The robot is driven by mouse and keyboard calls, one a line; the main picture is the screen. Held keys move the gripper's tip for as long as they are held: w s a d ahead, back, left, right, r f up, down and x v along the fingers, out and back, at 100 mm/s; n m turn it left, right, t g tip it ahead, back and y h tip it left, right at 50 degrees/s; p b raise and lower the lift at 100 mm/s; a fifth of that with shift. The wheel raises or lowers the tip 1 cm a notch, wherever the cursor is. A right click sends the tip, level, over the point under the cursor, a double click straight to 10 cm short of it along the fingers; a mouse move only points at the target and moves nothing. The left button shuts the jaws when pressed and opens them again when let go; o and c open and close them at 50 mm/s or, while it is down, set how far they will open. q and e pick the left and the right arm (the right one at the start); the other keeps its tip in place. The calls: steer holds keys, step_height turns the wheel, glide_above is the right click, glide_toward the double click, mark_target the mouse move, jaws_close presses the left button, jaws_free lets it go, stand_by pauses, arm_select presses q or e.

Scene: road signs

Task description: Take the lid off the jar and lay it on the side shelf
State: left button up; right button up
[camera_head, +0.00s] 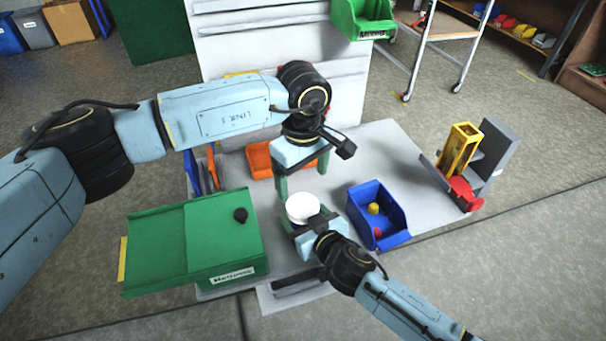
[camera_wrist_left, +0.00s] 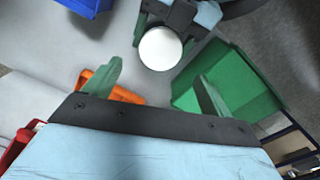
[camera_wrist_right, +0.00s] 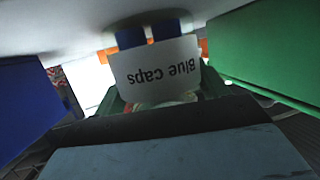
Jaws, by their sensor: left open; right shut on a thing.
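The jar's round white lid (camera_head: 302,207) faces up near the middle of the table; it also shows in the left wrist view (camera_wrist_left: 160,48). My right gripper (camera_head: 310,224) is shut around the jar from the front. In the right wrist view a white label reading "Blue Caps" (camera_wrist_right: 157,68) appears upside down between the green fingers, with blue pieces beside it. Most of the jar body is hidden. My left gripper (camera_head: 302,174) is open and empty, pointing down above and behind the lid, apart from it. I cannot tell which surface is the side shelf.
A green box (camera_head: 222,230) with a black knob stands left of the jar. A blue bin (camera_head: 363,206) with yellow and red pieces stands right. An orange bin (camera_head: 259,160) lies behind. A yellow and red fixture (camera_head: 458,150) is at the right edge. Grey tabletop between them is bare.

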mark_target(303, 205)
arm_select(q)
step_height(303, 205, down, 8)
steer(key=shift+r, duration=0.1)
stand_by(0.4)
steer(key=c, duration=1)
steer(key=n, duration=0.6)
steer(key=shift+n, duration=0.3)
steer(key=o, duration=1.1)
